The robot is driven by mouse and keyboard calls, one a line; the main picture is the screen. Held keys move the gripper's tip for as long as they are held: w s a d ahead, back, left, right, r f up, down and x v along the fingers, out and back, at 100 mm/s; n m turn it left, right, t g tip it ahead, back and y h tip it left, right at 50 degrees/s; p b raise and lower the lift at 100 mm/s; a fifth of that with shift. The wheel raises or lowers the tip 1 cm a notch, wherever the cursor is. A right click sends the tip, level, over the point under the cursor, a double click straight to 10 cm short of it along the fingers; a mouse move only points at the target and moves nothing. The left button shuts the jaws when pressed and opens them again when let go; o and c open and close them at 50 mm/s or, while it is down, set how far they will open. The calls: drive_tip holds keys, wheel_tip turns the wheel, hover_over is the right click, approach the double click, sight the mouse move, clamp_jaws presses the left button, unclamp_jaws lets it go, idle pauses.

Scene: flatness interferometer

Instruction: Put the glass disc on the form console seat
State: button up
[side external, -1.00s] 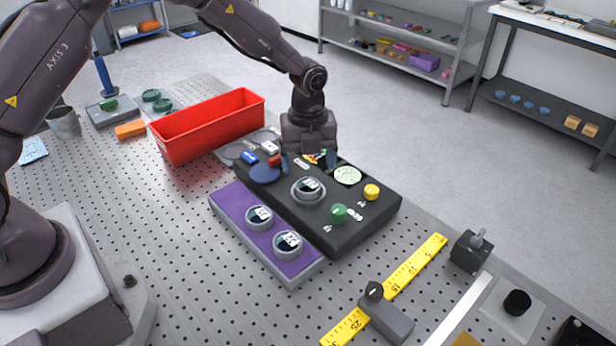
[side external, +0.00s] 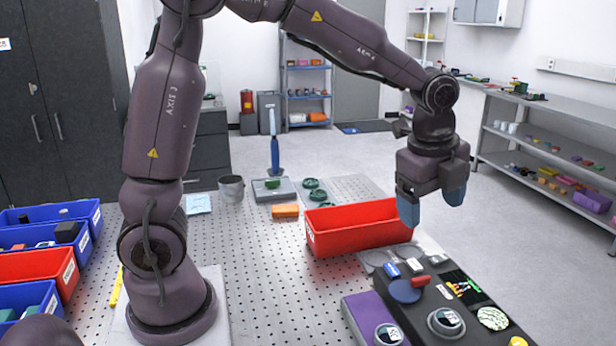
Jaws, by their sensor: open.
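The black console (side external: 415,322) lies at the lower right, cut off by the picture's bottom edge. On it a grey ring-shaped round piece (side external: 446,322) with a dark, glassy, labelled centre sits near the middle. A similar round piece (side external: 388,335) sits on the purple-topped block (side external: 361,312) beside the console. I cannot tell for sure which of these is the glass disc or the seat. My gripper (side external: 431,205) is open and empty, fingers pointing down, raised above the console's far end and near the red bin's right end.
The red bin (side external: 350,243) stands just behind the console. The console also carries a flat blue disc (side external: 405,291), a pale green patterned disc (side external: 492,318) and small labelled parts. An orange block (side external: 285,211) and green discs lie farther back. The perforated table left of the console is clear.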

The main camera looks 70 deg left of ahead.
drive_tip(key=s+a+r+n+t, duration=0.1)
drive_tip(key=s+r+n, duration=0.1)
drive_tip(key=s+n, duration=0.6)
drive_tip(key=s+a+r+n+t, duration=0.1)
drive_tip(key=s+r+n+t, duration=0.1)
drive_tip(key=s+n, duration=0.6)
drive_tip(key=s+r, duration=0.1)
drive_tip(key=s, duration=0.2)
drive_tip(key=shift+s+r+t, duration=0.15)
drive_tip(key=shift+r+t, duration=0.15)
drive_tip(key=shift+r, duration=0.05)
